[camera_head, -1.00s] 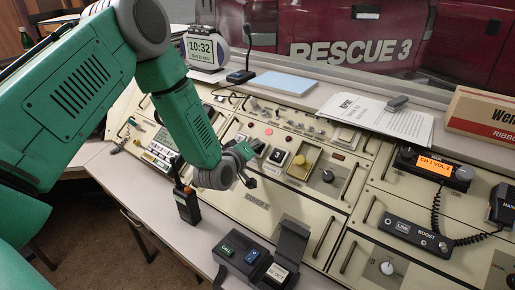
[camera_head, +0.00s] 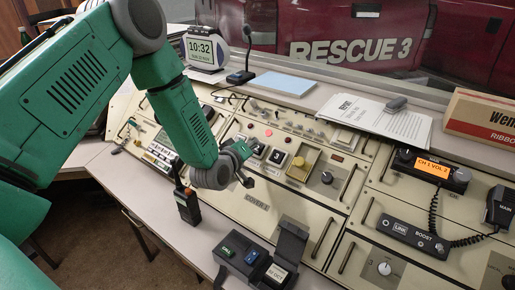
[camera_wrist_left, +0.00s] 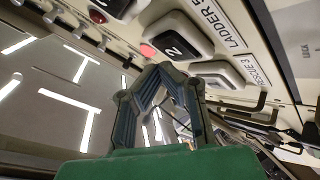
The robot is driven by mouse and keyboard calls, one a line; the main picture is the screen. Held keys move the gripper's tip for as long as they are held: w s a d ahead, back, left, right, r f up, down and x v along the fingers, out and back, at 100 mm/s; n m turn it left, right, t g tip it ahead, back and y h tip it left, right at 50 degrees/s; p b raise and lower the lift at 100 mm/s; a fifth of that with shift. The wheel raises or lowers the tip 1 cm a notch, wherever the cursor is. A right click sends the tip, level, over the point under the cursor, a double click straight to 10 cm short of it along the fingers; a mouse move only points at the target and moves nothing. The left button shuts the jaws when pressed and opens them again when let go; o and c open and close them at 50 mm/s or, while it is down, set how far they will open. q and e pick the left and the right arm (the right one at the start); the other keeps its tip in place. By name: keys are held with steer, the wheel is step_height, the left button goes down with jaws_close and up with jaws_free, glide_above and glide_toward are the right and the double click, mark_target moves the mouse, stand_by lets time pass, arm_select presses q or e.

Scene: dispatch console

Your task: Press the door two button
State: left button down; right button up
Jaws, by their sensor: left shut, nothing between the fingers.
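In the left wrist view, a black button marked 2 (camera_wrist_left: 172,45) in a pale surround sits on the cream panel, just beyond my left gripper (camera_wrist_left: 158,78). A gap seems to show between the fingertips and the button. In the head view, my left gripper (camera_head: 246,168) hangs over the panel, just left of and below two dark square buttons, one nearer (camera_head: 258,149) and one farther right (camera_head: 277,157). My right gripper is out of view.
A yellow-framed button (camera_head: 301,163) and a black knob (camera_head: 326,177) are to the right. A handheld radio (camera_head: 187,204) stands below the left wrist. A button box with a raised lid (camera_head: 289,244) is in front. In the wrist view, a pink lamp (camera_wrist_left: 148,50) adjoins the button marked 2.

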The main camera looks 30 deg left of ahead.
arm_select(q)
steer(key=s+r+p, duration=0.1)
steer(key=r+p, duration=0.1)
steer(key=s+r+p, duration=0.1)
steer(key=r, duration=0.1)
steer(key=shift+s+a+r+p, duration=0.1)
steer(key=shift+s+a+p, duration=0.05)
steer(key=shift+s+p, duration=0.2)
stand_by(0.8)
